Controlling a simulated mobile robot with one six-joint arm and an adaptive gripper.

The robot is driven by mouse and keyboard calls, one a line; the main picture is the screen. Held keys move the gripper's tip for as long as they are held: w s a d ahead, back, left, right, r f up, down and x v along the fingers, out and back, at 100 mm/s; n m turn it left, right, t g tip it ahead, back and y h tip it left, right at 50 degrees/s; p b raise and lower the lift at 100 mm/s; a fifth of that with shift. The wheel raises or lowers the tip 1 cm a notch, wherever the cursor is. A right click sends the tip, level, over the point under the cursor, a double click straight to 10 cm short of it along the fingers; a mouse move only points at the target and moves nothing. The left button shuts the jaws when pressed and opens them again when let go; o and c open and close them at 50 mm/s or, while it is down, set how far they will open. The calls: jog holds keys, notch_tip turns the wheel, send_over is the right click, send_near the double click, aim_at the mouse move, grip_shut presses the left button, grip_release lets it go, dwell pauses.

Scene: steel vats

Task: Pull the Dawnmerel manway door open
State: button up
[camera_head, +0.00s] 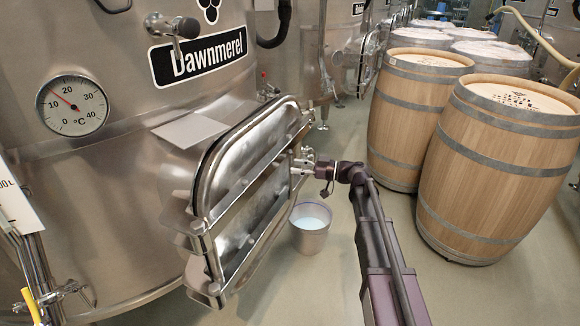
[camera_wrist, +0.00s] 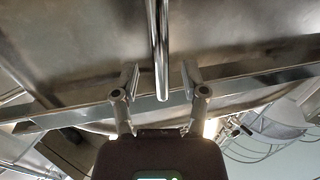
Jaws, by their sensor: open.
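The Dawnmerel vat (camera_head: 120,200) fills the left of the head view, with its black name label (camera_head: 205,57). Its steel manway door (camera_head: 235,165) stands out at an angle from the vat wall, with a dark rim and cross bars on its face. My gripper (camera_head: 305,163) is at the door's far edge, beside its outer face. In the wrist view my gripper (camera_wrist: 160,82) is open, with one finger on each side of a shiny upright bar (camera_wrist: 158,45). The fingertips are small in the head view.
A bucket (camera_head: 311,228) with pale liquid stands on the floor below my gripper. Wooden barrels (camera_head: 500,160) stand close on the right. A thermometer dial (camera_head: 72,105) and a tap (camera_head: 172,27) are on the vat. Bare floor (camera_head: 335,285) lies in front of the door.

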jog(key=shift+w+a, duration=0.2)
jog(key=shift+a, duration=0.9)
grip_shut()
jog(key=shift+s, duration=0.1)
